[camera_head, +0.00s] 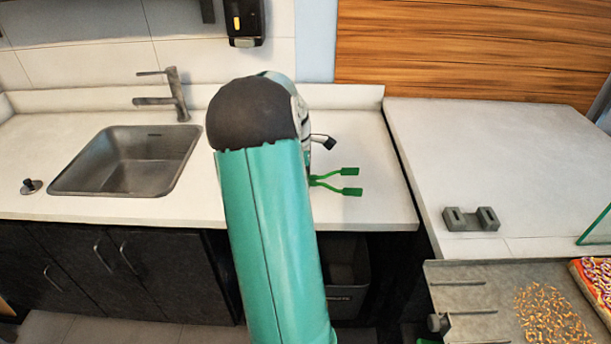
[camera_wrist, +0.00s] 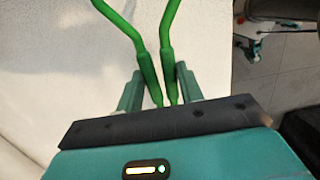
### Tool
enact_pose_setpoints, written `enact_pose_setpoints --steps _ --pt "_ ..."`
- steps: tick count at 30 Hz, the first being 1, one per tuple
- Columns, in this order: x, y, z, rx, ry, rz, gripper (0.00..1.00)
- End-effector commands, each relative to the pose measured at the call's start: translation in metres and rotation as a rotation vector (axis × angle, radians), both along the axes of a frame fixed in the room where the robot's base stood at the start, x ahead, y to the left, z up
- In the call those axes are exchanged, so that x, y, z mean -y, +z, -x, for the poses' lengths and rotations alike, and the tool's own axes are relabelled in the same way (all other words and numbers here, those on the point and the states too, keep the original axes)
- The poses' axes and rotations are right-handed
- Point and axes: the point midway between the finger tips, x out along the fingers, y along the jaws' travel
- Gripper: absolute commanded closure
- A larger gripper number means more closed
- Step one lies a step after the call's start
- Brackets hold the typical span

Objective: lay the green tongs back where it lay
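The green tongs (camera_head: 335,182) show to the right of my arm in the head view, over the white counter (camera_head: 385,205) near its front edge. Their two arms spread to the right; the rest is hidden behind my arm. In the wrist view the tongs (camera_wrist: 156,62) run up from between the fingers of my gripper (camera_wrist: 160,82), with their narrow end toward the palm. The fingertips press in from both sides, so my gripper is shut on the tongs. I cannot tell whether the tongs touch the counter.
A steel sink (camera_head: 128,178) and tap (camera_head: 175,98) are on the left. A grey two-post holder (camera_head: 471,219) stands on the right counter (camera_head: 500,150). A grey tray (camera_head: 465,290) with scattered bits is at the lower right. Bare counter lies around the tongs.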

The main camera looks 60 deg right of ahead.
Motion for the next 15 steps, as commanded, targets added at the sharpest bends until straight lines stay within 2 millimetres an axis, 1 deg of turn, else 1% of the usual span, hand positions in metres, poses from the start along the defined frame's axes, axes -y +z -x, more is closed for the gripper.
enact_pose_setpoints --steps 5,15 --pt "-0.001 -0.005 0.000 0.000 -0.009 -0.001 0.65" --pt "-0.004 -0.022 0.001 -0.001 -0.045 -0.001 0.65"
